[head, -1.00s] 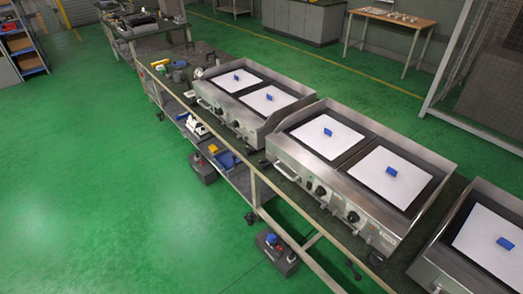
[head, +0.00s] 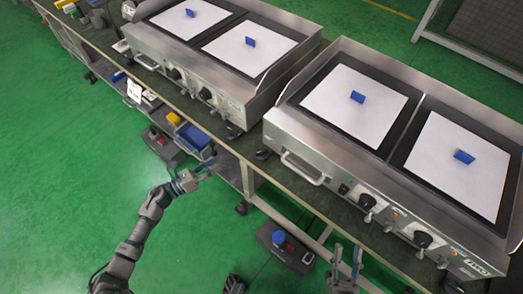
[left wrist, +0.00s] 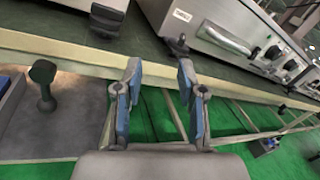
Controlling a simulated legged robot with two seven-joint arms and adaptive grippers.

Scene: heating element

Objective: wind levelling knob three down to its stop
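Black levelling feet show at the griddles' lower corners. One foot (head: 262,154) is at the near left corner of the right griddle (head: 300,140), and one (head: 233,131) is under the near right corner of the left griddle (head: 250,105). No numbers are readable, so I cannot tell which is knob three. My left gripper (head: 204,171) is before the bench's front edge, open and empty. In the left wrist view its blue-padded fingers (left wrist: 158,92) stand apart, short of a black foot (left wrist: 178,45) beyond them. My right gripper (head: 346,262) is open and empty at the lower right, below the griddle front.
The bench edge (head: 180,103) runs diagonally between my arms and the griddles. A lower shelf holds a blue bin (head: 193,139). A dark box with a blue knob (head: 279,238) stands on the floor. Green floor is clear at left.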

